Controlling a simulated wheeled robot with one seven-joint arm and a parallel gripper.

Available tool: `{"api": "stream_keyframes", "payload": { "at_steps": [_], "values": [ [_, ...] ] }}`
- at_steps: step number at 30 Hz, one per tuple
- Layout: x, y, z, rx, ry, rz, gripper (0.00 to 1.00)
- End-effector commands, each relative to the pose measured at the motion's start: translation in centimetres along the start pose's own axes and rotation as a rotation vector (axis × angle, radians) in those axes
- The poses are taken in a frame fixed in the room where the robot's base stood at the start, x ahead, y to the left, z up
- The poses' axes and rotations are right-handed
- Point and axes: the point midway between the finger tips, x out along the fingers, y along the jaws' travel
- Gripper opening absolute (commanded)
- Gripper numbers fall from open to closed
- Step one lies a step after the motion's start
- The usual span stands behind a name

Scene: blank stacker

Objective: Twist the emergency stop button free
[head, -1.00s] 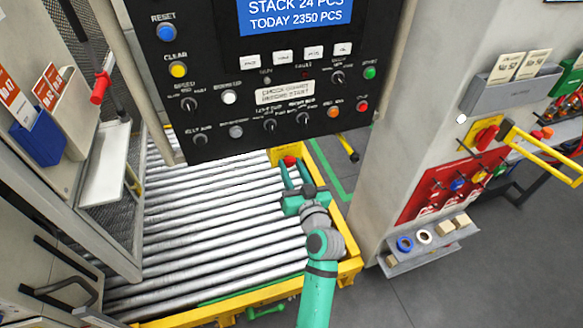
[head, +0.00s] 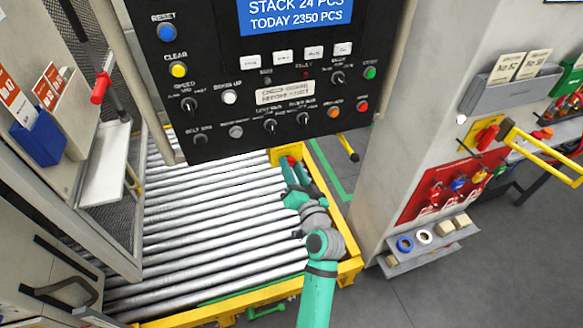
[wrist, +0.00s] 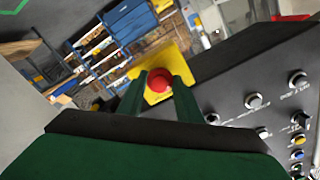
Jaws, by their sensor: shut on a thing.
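The emergency stop button (wrist: 158,80) is a red mushroom head on a yellow box (wrist: 181,59), seen at the centre of the wrist view. The yellow box also shows in the head view (head: 285,154), below the control panel at the far end of the rollers. My gripper (wrist: 158,88) has its two green fingers on either side of the red head and is shut on it. In the head view my gripper (head: 288,167) reaches the box, and its fingers hide most of the button.
The black control panel (head: 265,120) with several knobs and lamps hangs just above my gripper. The roller conveyor (head: 210,215) lies to the left. A grey pillar (head: 395,130) stands to the right. A yellow frame edge (head: 345,270) runs beside my arm.

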Motion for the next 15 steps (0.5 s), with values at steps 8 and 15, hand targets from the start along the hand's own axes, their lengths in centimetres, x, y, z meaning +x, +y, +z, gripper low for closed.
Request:
{"api": "stream_keyframes", "payload": {
  "at_steps": [8,15],
  "values": [
    [0.01,0.00,0.05,0.042,-0.001,0.000,0.09],
    [0.01,0.00,0.05,0.042,-0.001,0.000,0.09]
  ]
}}
